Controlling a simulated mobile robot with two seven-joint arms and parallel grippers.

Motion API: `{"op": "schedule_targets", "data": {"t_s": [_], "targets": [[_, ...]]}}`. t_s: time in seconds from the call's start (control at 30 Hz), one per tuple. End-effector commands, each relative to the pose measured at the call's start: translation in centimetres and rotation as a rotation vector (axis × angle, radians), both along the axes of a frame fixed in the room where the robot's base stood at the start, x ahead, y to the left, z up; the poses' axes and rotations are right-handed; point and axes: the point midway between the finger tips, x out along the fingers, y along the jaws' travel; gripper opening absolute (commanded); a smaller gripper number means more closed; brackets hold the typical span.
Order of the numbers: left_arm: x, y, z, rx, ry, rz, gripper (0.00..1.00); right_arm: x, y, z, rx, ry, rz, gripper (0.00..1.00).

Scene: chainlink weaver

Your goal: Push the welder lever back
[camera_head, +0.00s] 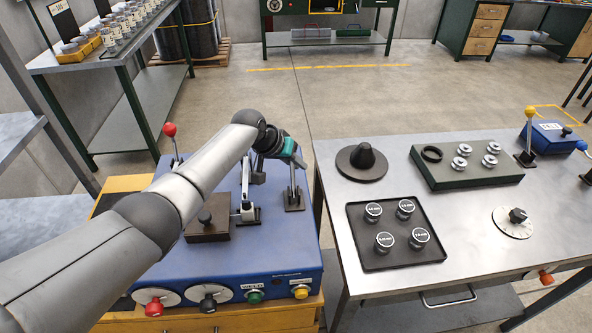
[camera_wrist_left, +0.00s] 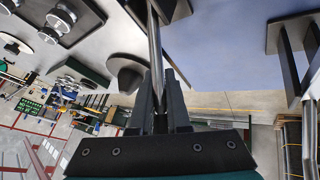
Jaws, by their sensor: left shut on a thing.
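The blue welder box (camera_head: 275,240) stands at the lower left of the head view, with a WELD label and buttons on its front. A steel lever (camera_head: 293,182) rises from a dark bracket at the box's right side. My left gripper (camera_head: 296,160) is at the top of this lever, shut on it. In the left wrist view the lever's rod (camera_wrist_left: 155,50) runs between the two fingers (camera_wrist_left: 159,100). The lever's top is hidden by the gripper. A red-knobbed lever (camera_head: 170,131) stands at the box's far left. My right gripper is not in view.
A steel bar on a bracket (camera_head: 246,190) stands left of the held lever. A dark block (camera_head: 206,228) sits on the box. The steel table (camera_head: 465,220) to the right carries a black tray (camera_head: 355,240), a dark cone (camera_head: 366,160) and a green block (camera_head: 460,180).

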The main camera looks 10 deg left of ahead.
Motion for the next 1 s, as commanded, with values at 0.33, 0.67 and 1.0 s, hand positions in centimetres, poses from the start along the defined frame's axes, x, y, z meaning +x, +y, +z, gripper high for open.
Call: {"op": "schedule_targets", "data": {"t_s": [0.33,0.67,1.0], "targets": [[0.82,-0.19,0.38,-0.025,0.042,-0.002,0.00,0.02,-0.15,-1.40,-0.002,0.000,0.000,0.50],[0.88,-0.17,0.50,-0.026,0.045,-0.001,0.00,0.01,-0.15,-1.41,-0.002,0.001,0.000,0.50],[0.81,-0.10,0.35,-0.024,0.048,0.000,0.43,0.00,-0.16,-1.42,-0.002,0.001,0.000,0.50]]}}
